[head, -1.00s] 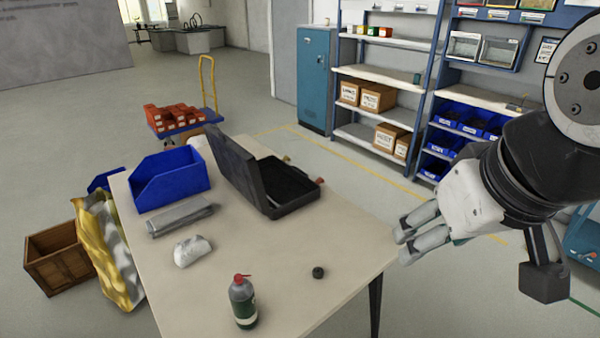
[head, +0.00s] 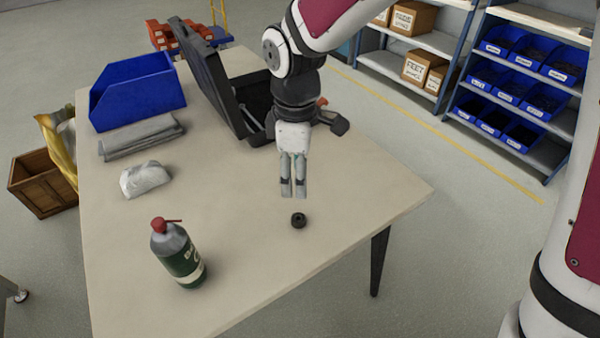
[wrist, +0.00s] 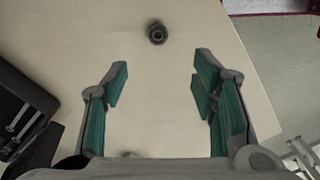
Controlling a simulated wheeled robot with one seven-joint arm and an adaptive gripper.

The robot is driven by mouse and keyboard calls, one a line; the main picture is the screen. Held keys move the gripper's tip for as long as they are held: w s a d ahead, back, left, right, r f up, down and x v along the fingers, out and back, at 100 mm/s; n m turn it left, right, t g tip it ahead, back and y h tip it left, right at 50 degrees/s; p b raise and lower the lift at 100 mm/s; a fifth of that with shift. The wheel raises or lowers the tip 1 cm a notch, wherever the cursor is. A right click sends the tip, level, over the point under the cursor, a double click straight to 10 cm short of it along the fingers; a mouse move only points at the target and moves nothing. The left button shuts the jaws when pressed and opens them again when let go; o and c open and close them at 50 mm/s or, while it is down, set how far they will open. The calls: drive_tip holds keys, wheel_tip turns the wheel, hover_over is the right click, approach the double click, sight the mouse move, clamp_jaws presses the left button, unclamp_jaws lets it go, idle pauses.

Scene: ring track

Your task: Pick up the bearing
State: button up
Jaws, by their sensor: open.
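The bearing (head: 298,220) is a small dark ring lying on the pale table. In the wrist view the bearing (wrist: 157,33) shows near the top, beyond the fingertips and between their lines, with its hole visible. My gripper (head: 293,194) points down over the table, just behind the bearing in the head view. My gripper's green-padded fingers (wrist: 158,75) are apart with nothing between them.
A green bottle with a red cap (head: 178,254) stands at the front left. A white lump (head: 146,179), a grey folded cloth (head: 140,137) and a blue bin (head: 137,92) are at left. An open black case (head: 213,85) is behind my gripper. The table around the bearing is clear.

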drive_tip(key=b, duration=0.1)
hover_over(298, 218)
drive_tip(key=f, duration=0.8)
drive_tip(key=shift+s+a+f, duration=0.2)
drive_tip(key=shift+a+f, duration=0.1)
drive_tip(key=shift+f, duration=0.1)
drive_tip(key=shift+w+d+f+b, duration=0.15)
drive_tip(key=shift+f+b, duration=0.1)
drive_tip(key=shift+f, duration=1.15)
drive_tip(key=shift+w+d+f+b, duration=0.1)
drive_tip(key=shift+f+b, duration=0.15)
drive_tip(key=shift+f, duration=1.1)
clamp_jaws()
